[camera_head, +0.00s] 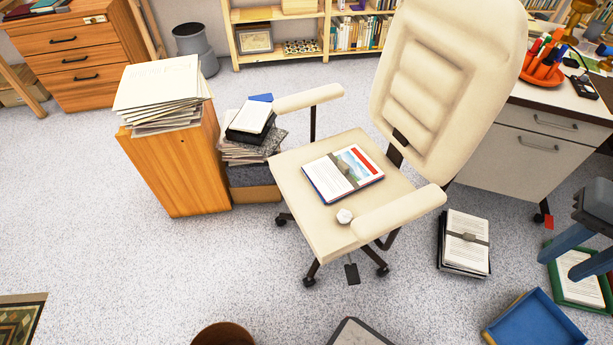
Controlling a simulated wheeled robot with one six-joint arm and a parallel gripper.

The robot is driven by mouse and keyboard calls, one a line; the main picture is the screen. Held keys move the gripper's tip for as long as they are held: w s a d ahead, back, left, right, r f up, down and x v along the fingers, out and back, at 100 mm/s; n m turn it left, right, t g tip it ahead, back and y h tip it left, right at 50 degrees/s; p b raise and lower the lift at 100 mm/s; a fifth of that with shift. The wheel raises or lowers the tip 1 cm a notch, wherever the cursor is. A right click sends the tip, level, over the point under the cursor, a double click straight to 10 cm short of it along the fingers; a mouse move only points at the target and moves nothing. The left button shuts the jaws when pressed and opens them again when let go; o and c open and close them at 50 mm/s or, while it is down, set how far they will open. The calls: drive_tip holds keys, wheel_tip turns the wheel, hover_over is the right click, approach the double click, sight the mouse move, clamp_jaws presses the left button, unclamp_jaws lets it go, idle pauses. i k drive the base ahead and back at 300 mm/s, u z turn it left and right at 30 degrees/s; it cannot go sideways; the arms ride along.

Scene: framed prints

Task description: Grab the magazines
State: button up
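A small flat bundle that looks like magazines (360,161) lies on the seat of a cream office chair (300,205). Its top shows printed text, a coloured picture and a red strip, with a grey band across the middle. Another stack of printed sheets or magazines (466,225), also with a grey band, lies on the floor right of the chair. I cannot tell for sure which of these the task means.
A paper stack (160,90) tops a wooden cabinet (178,170); books and papers (250,140) are piled beside it. The chair's armrest (398,212) borders the seat. Carpet is clear at left front (130,260).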

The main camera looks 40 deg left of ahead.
sight(336, 175)
drive_tip(key=u, duration=1.35)
drive_tip(key=k, duration=1)
drive_tip(key=z, duration=0.7)
drive_tip(key=i, duration=1.85)
drive_tip(key=u, duration=0.9)
